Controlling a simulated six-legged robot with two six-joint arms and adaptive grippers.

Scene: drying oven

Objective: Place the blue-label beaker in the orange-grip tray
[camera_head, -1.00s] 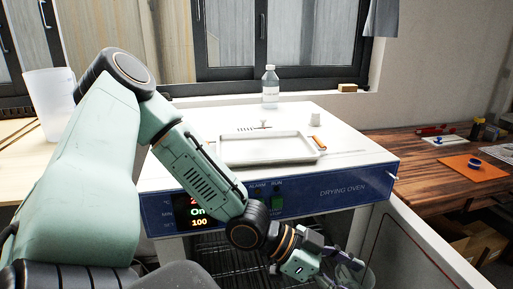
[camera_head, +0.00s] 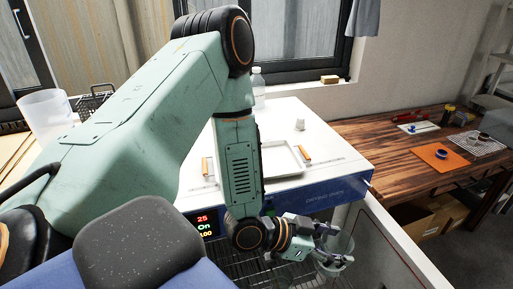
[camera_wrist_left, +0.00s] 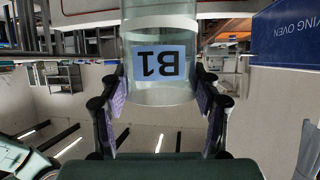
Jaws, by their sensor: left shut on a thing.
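The blue-label beaker (camera_head: 333,269) is clear glass and hangs in my left gripper (camera_head: 332,241) in front of the oven's right side, below the level of its top. In the left wrist view the beaker (camera_wrist_left: 160,96) sits between both fingers (camera_wrist_left: 161,84). Its blue B1 label shows upside down in that picture, and it looks empty. The white tray (camera_head: 291,173) lies on the oven top and its visible part is empty. Orange grips (camera_head: 304,153) show at both ends. My left arm hides the tray's middle-left. My right gripper is out of view.
The drying oven (camera_head: 330,191) stands behind the gripper, with a wire rack below. A bottle (camera_head: 258,90) and a small white cup (camera_head: 299,125) stand behind the tray. A white container (camera_head: 46,112) is at left. A wooden bench (camera_head: 390,160) is at right.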

